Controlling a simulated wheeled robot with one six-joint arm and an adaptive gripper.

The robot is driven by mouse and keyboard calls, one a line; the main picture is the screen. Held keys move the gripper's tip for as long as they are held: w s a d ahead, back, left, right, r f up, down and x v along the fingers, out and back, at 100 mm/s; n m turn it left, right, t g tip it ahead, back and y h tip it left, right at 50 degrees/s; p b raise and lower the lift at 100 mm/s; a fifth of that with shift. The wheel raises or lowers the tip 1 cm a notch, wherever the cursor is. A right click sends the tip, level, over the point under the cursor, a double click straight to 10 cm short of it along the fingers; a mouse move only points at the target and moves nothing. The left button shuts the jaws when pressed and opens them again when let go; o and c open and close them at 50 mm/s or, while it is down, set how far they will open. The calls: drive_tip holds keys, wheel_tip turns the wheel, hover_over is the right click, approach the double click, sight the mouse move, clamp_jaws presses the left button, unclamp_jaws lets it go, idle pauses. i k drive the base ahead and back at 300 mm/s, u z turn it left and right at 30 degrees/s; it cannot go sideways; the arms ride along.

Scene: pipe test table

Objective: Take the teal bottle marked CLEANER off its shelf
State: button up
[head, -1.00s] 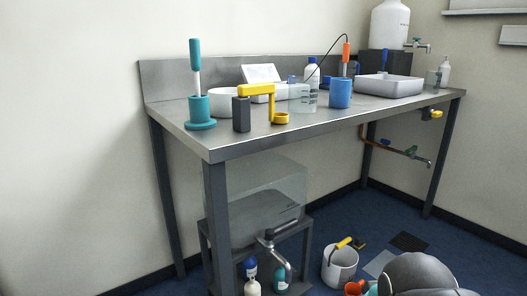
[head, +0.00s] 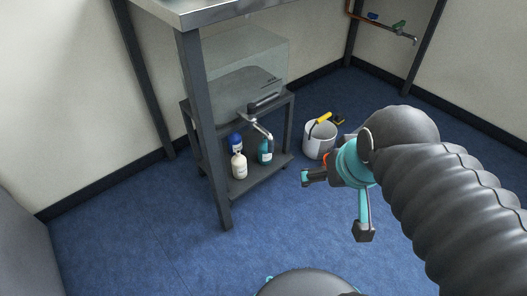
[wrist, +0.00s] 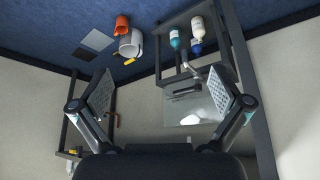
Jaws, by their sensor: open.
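The teal bottle (head: 265,153) stands upright on the low shelf (head: 262,178) of a dark stand, under the table. It also shows in the wrist view (wrist: 175,41); its marking is too small to read. A metal tap (head: 263,131) hangs in front of and above the teal bottle. My gripper (head: 336,205) is open and empty, right of the stand and apart from it. In the wrist view my spread fingers (wrist: 168,92) have nothing between them.
A clear tank (head: 240,75) sits on top of the stand. A table leg (head: 205,140) rises at the stand's left front. A white bucket (head: 319,140) with a yellow-handled tool stands right of the stand. The blue floor (head: 270,220) before the shelf is clear.

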sight(265, 157)
drive_tip(key=z, duration=2.05)
drive_tip(key=k, duration=1.65)
drive_tip(key=u, duration=1.4)
drive_tip(key=i, duration=0.5)
drive_tip(key=u, duration=0.05)
